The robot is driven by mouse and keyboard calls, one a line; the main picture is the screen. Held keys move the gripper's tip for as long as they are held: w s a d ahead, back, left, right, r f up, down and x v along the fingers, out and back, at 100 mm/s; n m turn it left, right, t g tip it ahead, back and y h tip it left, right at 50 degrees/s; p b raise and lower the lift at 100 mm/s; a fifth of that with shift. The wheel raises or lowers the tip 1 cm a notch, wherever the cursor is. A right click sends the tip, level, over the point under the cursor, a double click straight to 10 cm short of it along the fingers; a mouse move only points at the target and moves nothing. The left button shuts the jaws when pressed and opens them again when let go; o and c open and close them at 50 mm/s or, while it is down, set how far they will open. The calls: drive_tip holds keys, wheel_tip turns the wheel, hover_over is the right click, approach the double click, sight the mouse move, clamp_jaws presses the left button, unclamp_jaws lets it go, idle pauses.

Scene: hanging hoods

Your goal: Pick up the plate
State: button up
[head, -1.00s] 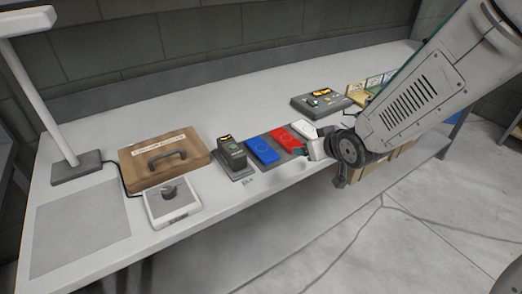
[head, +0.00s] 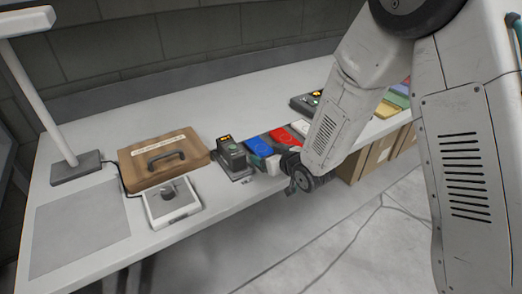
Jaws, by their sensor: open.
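My gripper and wrist hide the front ends of the blue and red plates. Whether the fingers touch the blue plate I cannot tell.
A dark device (head: 231,156) stands just left of the blue plate. A brown case (head: 164,159) and a box with a knob (head: 172,203) are further left. A lamp base (head: 76,168) stands at the far left.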

drive_tip(key=shift+w+a+f, duration=0.15)
drive_tip(key=shift+w, duration=0.1)
drive_tip(key=c, duration=1.2)
drive_tip(key=shift+o, duration=0.3)
